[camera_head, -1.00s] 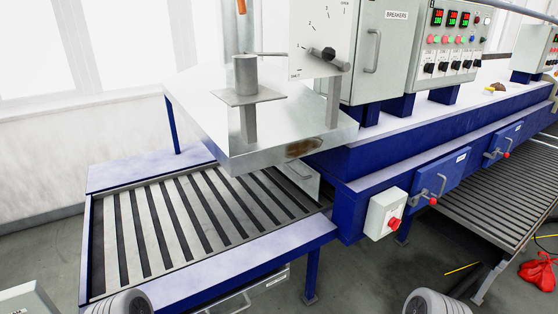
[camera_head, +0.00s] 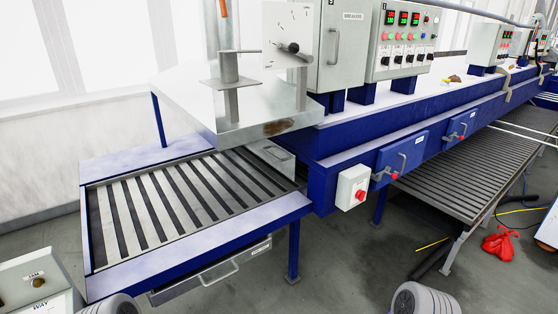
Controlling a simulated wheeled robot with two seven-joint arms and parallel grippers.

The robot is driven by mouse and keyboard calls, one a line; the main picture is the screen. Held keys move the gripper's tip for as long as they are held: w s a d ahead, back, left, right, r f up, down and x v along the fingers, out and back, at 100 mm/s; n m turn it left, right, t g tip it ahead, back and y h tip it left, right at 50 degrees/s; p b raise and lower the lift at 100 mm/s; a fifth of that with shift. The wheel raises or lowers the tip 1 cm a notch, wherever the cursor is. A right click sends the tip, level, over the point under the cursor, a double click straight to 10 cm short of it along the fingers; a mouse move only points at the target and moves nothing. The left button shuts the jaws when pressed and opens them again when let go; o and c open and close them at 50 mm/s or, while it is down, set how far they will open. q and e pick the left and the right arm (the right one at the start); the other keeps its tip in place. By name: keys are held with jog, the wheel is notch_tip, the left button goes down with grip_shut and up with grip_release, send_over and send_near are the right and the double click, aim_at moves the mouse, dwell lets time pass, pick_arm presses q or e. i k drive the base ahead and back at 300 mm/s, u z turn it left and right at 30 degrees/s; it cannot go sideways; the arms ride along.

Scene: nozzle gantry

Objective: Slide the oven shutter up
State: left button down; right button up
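The oven is a long blue machine (camera_head: 380,120) with a slatted roller table (camera_head: 180,200) at its near left end. A metal hood (camera_head: 250,120) overhangs the inner end of that table. A grey metal panel with a small handle (camera_head: 281,157) shows under the hood at the oven's mouth; it looks like the shutter, and it is partly hidden by the hood. I cannot tell how far it is raised. Neither of my grippers is in view; only rounded grey parts of my arms show at the bottom edge.
A white box with a red button (camera_head: 353,188) and blue side doors with handles (camera_head: 402,153) line the oven's front. A drawer (camera_head: 215,275) hangs under the roller table. A control box (camera_head: 38,285) stands at lower left. A red bag (camera_head: 498,244) lies on the floor.

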aim_at(285, 162)
jog(key=z, duration=1.1)
jog(key=i, duration=0.75)
jog(key=u, duration=0.4)
